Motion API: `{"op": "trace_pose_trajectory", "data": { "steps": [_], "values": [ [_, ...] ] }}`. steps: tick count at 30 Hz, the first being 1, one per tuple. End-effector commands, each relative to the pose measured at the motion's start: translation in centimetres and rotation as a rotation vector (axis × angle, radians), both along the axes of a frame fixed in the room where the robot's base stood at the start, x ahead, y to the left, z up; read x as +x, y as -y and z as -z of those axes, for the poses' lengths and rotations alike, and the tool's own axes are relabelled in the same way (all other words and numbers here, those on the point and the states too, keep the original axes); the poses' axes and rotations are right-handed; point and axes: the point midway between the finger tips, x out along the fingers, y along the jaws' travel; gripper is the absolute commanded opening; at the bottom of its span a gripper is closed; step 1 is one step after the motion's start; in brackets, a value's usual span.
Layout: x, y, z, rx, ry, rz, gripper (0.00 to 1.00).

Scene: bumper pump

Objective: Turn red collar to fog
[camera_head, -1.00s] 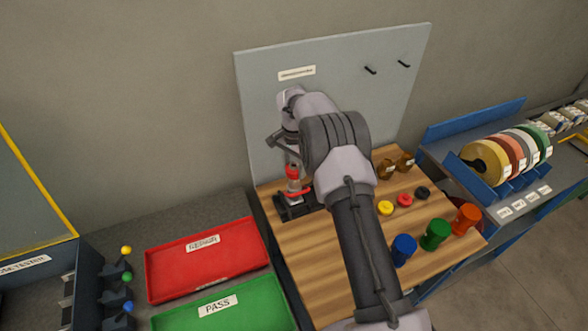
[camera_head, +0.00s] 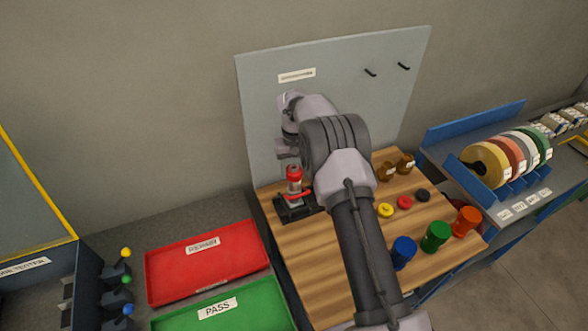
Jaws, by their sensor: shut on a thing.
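The red collar (camera_head: 294,172) sits at the top of a small upright pump with a pale body and red lower parts (camera_head: 295,187). The pump stands in a black holder (camera_head: 297,209) at the left back of the wooden bench top. My gripper (camera_head: 291,163) comes down from above and is shut on the red collar. The fingertips are small and partly hidden by the wrist. Any fog marking on the collar is too small to read.
A grey backboard (camera_head: 340,80) stands close behind my arm. Yellow, red and black discs (camera_head: 404,202) and blue, green and orange cups (camera_head: 436,236) lie to the right. Red REPAIR (camera_head: 205,285) and green PASS trays (camera_head: 245,318) are at the left.

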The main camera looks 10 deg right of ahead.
Motion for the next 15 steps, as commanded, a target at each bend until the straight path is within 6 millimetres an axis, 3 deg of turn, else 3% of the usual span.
{"op": "trace_pose_trajectory", "data": {
  "steps": [15],
  "values": [
    [0.03, 0.01, -0.05, 0.0, 0.001, -0.175, 0.09]
  ]
}}
